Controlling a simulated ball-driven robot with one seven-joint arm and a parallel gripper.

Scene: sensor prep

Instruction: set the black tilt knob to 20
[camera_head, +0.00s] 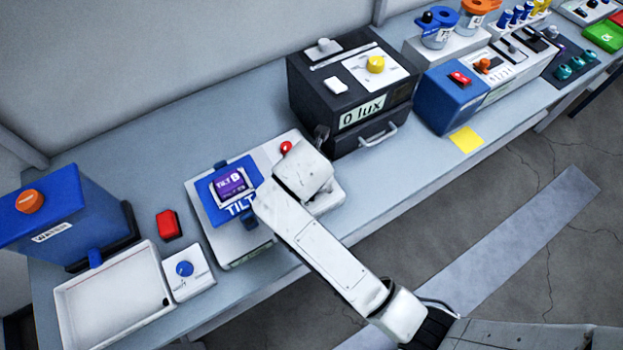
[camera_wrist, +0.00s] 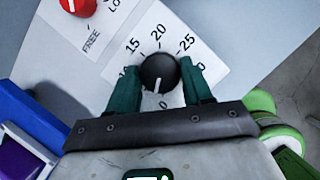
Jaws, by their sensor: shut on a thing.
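The black tilt knob (camera_wrist: 159,71) sits on a white dial plate in the wrist view. The numbers 15, 20 and 25 show above it, 20 at the top; other numbers are partly hidden. A short white mark on the knob faces down in the picture, away from 20 and near a 0. My gripper (camera_wrist: 160,77) has its dark green fingers on both sides of the knob and is shut on it. In the head view my arm hides the knob. The blue tilt stage (camera_head: 214,209) with a purple display reading TILT stands left of my wrist.
A red knob (camera_wrist: 77,5) marked FREE and LO stands close by on the same panel. The black 0 lux box (camera_head: 305,92) is just right of my wrist in the head view. A red block (camera_head: 168,224) and white tray (camera_head: 110,300) lie left.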

